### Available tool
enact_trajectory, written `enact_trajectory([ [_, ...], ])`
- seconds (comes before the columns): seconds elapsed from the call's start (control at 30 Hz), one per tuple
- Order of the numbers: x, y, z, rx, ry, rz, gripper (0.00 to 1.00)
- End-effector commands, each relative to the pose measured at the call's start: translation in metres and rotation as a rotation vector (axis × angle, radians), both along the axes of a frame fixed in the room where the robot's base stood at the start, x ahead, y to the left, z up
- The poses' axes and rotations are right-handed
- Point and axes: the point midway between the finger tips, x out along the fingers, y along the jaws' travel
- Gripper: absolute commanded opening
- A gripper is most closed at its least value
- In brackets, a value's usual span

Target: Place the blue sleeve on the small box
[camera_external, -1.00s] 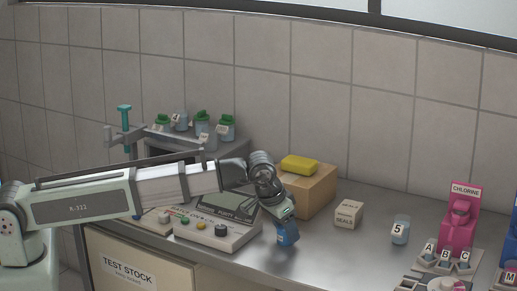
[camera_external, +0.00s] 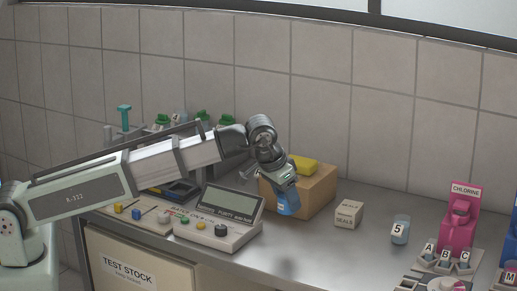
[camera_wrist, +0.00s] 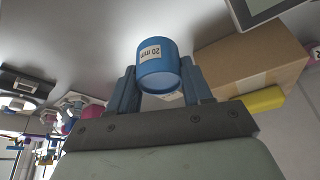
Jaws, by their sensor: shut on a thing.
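The blue sleeve (camera_external: 289,205) is a short blue cylinder, held above the steel counter in front of the large cardboard box. My gripper (camera_external: 283,186) is shut on it. In the wrist view the sleeve (camera_wrist: 157,60) sits between the two fingers of my gripper (camera_wrist: 160,88), with a "20 mm" label on its side. The small box (camera_external: 348,214) is a pale carton marked "SEALS", standing on the counter to the right of the sleeve and apart from it. In the wrist view I cannot clearly make out the small box.
A large cardboard box (camera_external: 310,193) with a yellow block (camera_external: 303,166) on top stands behind my gripper. A beaker marked 5 (camera_external: 400,230) and a pink chlorine stand (camera_external: 460,222) are to the right. A control console (camera_external: 220,222) is at left. Counter before the small box is clear.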

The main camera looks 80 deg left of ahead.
Motion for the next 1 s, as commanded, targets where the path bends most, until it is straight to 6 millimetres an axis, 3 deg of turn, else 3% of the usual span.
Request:
enact_trajectory([
  [0.2,0.01,0.018,0.011,0.0,0.0,0.025,0.21],
  [0.7,0.162,0.052,0.05,0.024,0.009,0.119,0.21],
  [0.87,0.193,0.053,0.06,0.025,0.009,0.17,0.21],
  [1.0,0.202,0.056,0.063,0.019,0.006,0.228,0.21],
])
